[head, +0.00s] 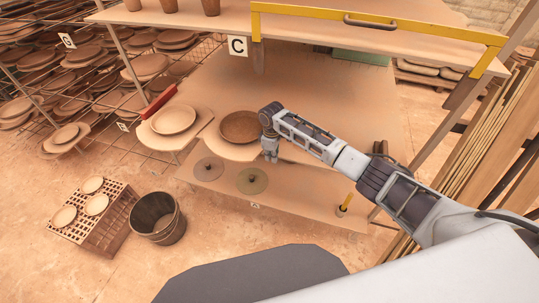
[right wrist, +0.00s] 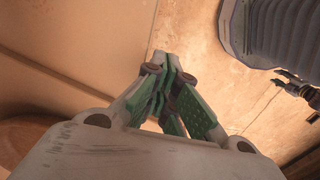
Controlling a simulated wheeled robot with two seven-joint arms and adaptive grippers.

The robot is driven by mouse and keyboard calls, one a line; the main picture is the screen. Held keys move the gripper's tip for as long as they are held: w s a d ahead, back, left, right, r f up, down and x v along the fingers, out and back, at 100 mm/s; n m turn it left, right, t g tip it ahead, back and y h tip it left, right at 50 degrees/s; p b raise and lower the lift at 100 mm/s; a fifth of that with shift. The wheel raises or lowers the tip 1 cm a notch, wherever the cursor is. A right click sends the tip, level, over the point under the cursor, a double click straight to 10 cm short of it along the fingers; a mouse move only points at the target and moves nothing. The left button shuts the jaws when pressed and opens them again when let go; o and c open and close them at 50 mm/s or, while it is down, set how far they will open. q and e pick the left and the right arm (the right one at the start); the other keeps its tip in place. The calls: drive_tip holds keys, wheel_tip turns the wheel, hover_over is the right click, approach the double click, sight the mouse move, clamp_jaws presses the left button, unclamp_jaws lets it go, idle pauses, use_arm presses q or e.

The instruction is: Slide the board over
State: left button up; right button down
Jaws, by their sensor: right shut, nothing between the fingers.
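A pale board (head: 233,152) lies at the left front of the press-like stand's middle shelf, with a brown round disc (head: 240,127) on it. Its far extent is hard to separate from the same-coloured shelf (head: 330,100). My right gripper (head: 269,158) points down at the board's right front edge, beside the disc. I cannot tell whether it touches the board. In the right wrist view its green-padded fingers (right wrist: 172,100) are closed together with nothing between them. A small dark jointed part at the right edge may be my left gripper (right wrist: 300,90); its jaws are unclear.
Left of the disc, another board (head: 158,138) bears a pale plate (head: 173,119), beside a red bar (head: 159,100). Two flat discs lie on the lower shelf (head: 300,195). A bucket (head: 157,217) and crate (head: 112,235) stand on the floor. A yellow rail (head: 330,13) crosses above.

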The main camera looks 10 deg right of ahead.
wheel_tip(320, 180, up, 10)
drive_tip(key=d, duration=0.1)
drive_tip(key=shift+s, duration=0.4)
drive_tip(key=shift+d, duration=0.1)
